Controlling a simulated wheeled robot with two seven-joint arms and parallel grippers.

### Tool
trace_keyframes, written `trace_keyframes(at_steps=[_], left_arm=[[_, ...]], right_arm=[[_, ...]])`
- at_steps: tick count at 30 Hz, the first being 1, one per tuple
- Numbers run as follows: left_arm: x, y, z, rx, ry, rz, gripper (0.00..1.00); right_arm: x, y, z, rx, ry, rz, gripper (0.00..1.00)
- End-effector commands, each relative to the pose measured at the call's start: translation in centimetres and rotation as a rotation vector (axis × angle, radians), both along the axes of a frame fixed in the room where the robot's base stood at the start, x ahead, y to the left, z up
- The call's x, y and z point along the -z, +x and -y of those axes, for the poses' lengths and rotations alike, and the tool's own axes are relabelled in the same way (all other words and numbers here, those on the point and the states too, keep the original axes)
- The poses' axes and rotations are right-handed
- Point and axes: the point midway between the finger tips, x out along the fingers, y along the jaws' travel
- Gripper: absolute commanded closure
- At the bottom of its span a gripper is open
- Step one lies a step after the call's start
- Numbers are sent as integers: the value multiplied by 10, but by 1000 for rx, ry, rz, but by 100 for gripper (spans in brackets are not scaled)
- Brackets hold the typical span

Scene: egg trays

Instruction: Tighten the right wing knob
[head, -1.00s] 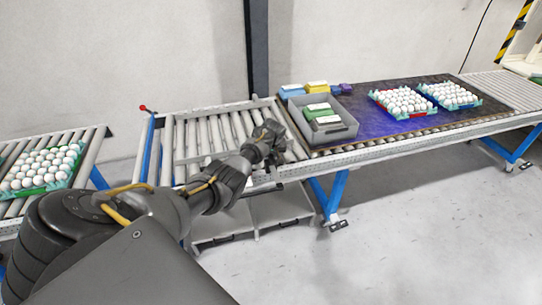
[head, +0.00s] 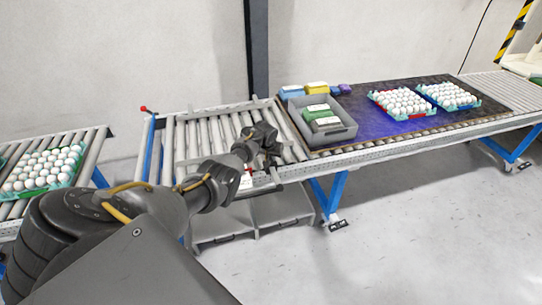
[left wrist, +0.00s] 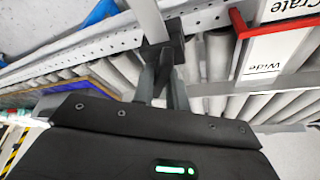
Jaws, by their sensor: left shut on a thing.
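My left gripper (head: 270,158) is over the front rail of the roller conveyor, near its right end. In the left wrist view its two fingers (left wrist: 164,75) are closed around a small dark part, which I take to be the right wing knob (left wrist: 163,62). The knob sits by a black block at the end of a grey bar (left wrist: 148,18). The fingers hide most of the knob, and its turn angle cannot be read. In the head view the gripper covers it. My right gripper is not in view.
A red-edged white sign reading "Crate" and "Wide" (left wrist: 276,48) stands close beside the gripper. A grey crate (head: 345,131) with coloured boxes stands on the dark table. Egg trays sit on the table's right (head: 402,115) and the left conveyor (head: 30,190). A red-tipped part (head: 143,108) is at the conveyor's left.

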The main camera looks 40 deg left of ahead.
Motion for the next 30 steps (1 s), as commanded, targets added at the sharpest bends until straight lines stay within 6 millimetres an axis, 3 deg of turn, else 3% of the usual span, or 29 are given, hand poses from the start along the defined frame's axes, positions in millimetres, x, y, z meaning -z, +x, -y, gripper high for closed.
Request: trace_keyframes(at_steps=[14,30], left_arm=[[5,-1,-2,451,-1,-3,100],[7,-1,-1,885,-2,-2,100]], right_arm=[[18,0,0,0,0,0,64],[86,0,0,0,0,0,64]])
